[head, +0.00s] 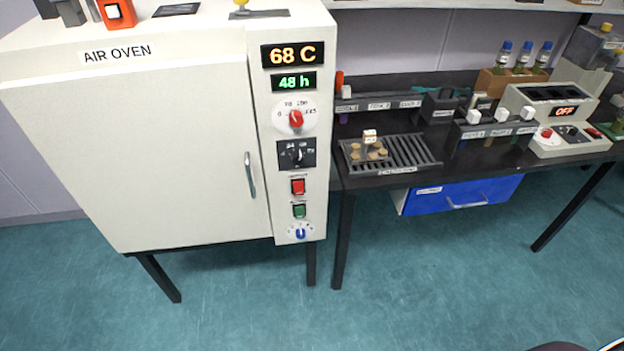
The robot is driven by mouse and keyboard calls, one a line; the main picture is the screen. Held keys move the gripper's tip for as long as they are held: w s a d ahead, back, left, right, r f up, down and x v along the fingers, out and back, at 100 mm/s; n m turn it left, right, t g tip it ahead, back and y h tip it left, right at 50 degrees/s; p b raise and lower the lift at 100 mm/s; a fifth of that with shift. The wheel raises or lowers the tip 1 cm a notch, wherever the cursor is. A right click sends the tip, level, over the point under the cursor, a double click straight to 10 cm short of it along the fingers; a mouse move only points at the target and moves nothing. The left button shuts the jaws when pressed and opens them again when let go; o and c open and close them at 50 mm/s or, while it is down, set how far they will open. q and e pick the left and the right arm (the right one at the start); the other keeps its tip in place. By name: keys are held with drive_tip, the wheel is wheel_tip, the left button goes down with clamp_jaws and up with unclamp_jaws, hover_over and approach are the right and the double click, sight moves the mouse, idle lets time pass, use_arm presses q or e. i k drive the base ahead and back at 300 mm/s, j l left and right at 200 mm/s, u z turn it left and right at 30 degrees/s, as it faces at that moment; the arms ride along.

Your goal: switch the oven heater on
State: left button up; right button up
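The white air oven (130,150) stands at the left with its door shut. Its control panel (262,180) is on the right of its front. The panel has an orange display (291,54) reading 68 C and a green display (294,82) reading 48 h. Below are a red dial knob (296,119), a black switch plate (296,154), a red switch (298,186), a green switch (299,211) and a blue knob (300,232). The small markings are too small to read surely. Neither gripper is in view.
A black bench (470,165) stands right of the oven, with a slotted tray (415,150), racks and bottles (522,55). A device (552,120) there shows OFF. A blue drawer (460,195) hangs under the bench. The floor (420,290) in front is mostly clear.

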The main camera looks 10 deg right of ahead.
sight(298, 186)
drive_tip(key=l+u, duration=0.1)
drive_tip(key=l, duration=0.35)
drive_tip(key=k+l+u, duration=0.15)
drive_tip(key=l, duration=0.25)
drive_tip(key=k+l+u, duration=0.1)
drive_tip(key=l, duration=0.35)
